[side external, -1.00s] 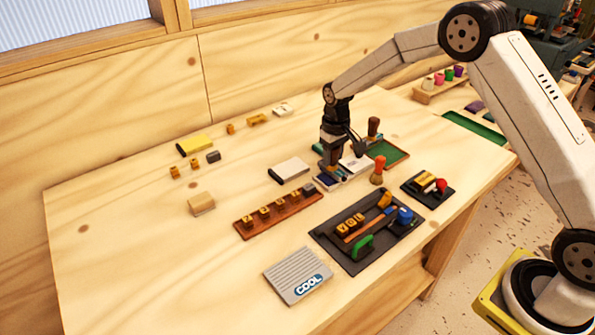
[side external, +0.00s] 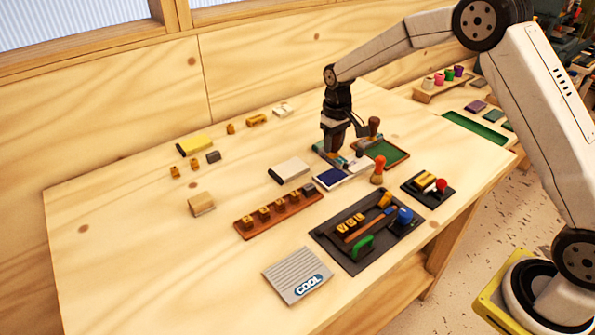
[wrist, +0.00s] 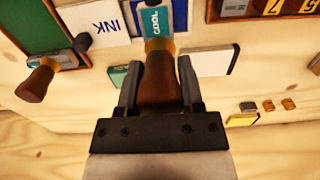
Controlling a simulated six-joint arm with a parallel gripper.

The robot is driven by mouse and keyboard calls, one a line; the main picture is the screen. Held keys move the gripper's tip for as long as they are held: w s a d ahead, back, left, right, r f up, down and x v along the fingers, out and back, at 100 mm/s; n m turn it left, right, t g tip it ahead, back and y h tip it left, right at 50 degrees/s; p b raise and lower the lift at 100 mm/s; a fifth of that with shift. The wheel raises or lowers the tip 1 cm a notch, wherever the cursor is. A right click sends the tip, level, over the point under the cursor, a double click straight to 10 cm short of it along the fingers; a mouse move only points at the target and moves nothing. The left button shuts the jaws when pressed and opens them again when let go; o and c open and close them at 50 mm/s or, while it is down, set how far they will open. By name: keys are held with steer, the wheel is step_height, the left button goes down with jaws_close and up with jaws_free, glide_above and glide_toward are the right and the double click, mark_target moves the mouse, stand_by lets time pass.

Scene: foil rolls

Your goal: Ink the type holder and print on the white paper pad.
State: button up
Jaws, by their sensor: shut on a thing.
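My gripper (wrist: 155,85) is shut on the brown wooden handle (wrist: 158,92) of the type holder. A teal "COOL" label (wrist: 153,22) shows at the holder's far end; its printing face is hidden. In the side external view my gripper (side external: 334,152) is just behind the blue ink pad (side external: 330,177). Whether the holder touches anything below is unclear. A white lid marked "INK" (wrist: 100,27) lies beside the blue pad. The white paper pad (side external: 289,170), with a dark edge, lies left of the ink pad; it also shows in the wrist view (wrist: 208,62).
A green tray (side external: 395,155) and a stamp with a brown knob (side external: 374,127) are right of my gripper. A red-orange handled stamp (side external: 378,170) stands in front. A wooden type rack (side external: 245,228) and dark tool tray (side external: 325,235) lie nearer.

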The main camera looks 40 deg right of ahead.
steer(key=shift+r, duration=1.4)
steer(key=shift+w, duration=0.15)
steer(key=w+a, duration=0.7)
steer(key=w, duration=0.2)
steer(key=shift+a+r, duration=0.15)
steer(key=shift+a, duration=0.2)
steer(key=shift+w, duration=0.1)
steer(key=shift+f, duration=0.2)
glide_above(288, 167)
steer(key=shift+f, duration=2.8)
steer(key=shift+f, duration=0.6)
steer(key=shift+r, duration=0.15)
